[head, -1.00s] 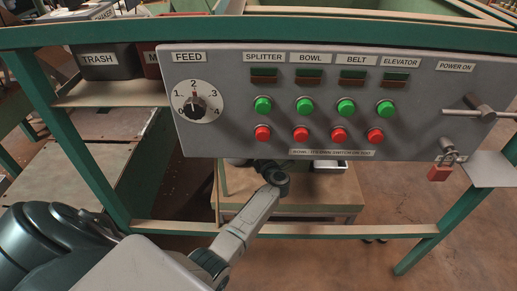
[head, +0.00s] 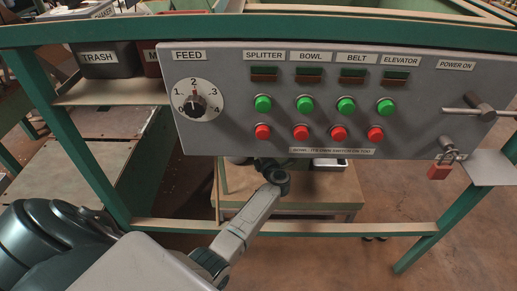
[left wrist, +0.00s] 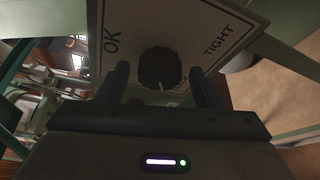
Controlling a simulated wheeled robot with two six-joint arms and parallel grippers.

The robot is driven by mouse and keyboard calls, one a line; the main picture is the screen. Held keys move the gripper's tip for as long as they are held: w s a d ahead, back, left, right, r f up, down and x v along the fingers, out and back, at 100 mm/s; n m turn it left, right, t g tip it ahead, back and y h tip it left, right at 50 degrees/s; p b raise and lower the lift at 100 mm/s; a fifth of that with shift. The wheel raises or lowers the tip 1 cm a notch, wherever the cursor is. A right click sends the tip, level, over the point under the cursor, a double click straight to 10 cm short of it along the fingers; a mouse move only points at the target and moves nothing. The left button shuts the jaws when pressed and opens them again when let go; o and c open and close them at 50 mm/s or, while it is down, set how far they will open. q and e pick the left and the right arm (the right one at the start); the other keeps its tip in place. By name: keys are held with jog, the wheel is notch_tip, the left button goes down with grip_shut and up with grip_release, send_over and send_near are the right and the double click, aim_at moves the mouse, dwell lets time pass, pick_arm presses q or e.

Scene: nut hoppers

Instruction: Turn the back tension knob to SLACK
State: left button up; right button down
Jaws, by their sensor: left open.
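The black tension knob (left wrist: 160,68) shows in the left wrist view on a pale plate (left wrist: 222,14). The words OK and TIGHT are readable on the plate; no SLACK label can be read. A short white mark shows at the knob's lower edge in that view. My left gripper (left wrist: 160,76) is open, with one finger on each side of the knob; I cannot tell whether either finger touches it. In the head view my left arm (head: 245,222) reaches under the control panel, and the gripper and knob are hidden there. My right gripper is not in view.
The grey control panel (head: 420,130) hangs above my arm, with a FEED dial (head: 197,101) and green and red buttons. Green frame bars (head: 90,165) surround the space. A wooden stand (head: 325,195) is below the panel.

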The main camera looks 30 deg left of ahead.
pick_arm(q)
jog(key=v, duration=1)
jog(key=shift+d, duration=0.2)
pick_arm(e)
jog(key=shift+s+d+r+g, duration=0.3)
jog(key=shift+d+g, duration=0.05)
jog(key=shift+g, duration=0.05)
pick_arm(q)
jog(key=shift+s, duration=0.1)
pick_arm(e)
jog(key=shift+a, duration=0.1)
